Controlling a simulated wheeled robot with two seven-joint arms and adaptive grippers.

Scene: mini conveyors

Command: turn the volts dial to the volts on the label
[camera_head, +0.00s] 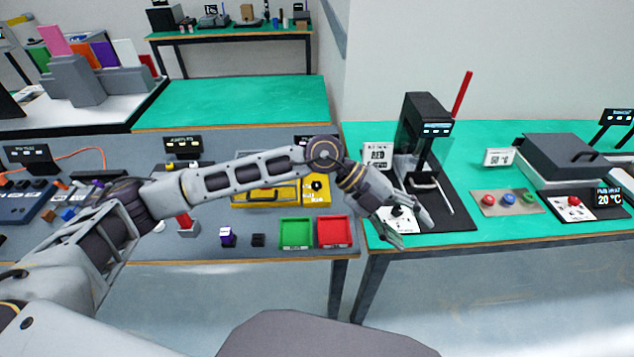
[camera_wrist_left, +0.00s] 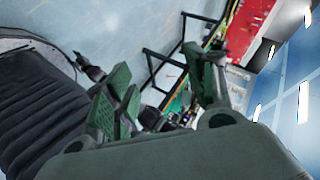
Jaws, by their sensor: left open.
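My left gripper (camera_head: 412,230) is open and empty above the front edge of the right green table, beside a white panel (camera_head: 393,218) with a small dark knob. In the left wrist view its two green finger pads (camera_wrist_left: 165,95) stand apart with nothing between them. A yellow unit (camera_head: 285,194) on the grey table carries a black dial (camera_head: 317,185) on its right side; my left forearm passes in front of it. The volts marking and the label's figure are too small to read, so I cannot tell which knob is the volts dial. My right gripper is out of view.
A black machine (camera_head: 428,125) with a red lever stands behind my left gripper. A panel of coloured buttons (camera_head: 507,202) and a grey lidded box (camera_head: 565,160) lie to its right. Green (camera_head: 296,246) and red (camera_head: 335,244) trays sit on the grey table's front edge.

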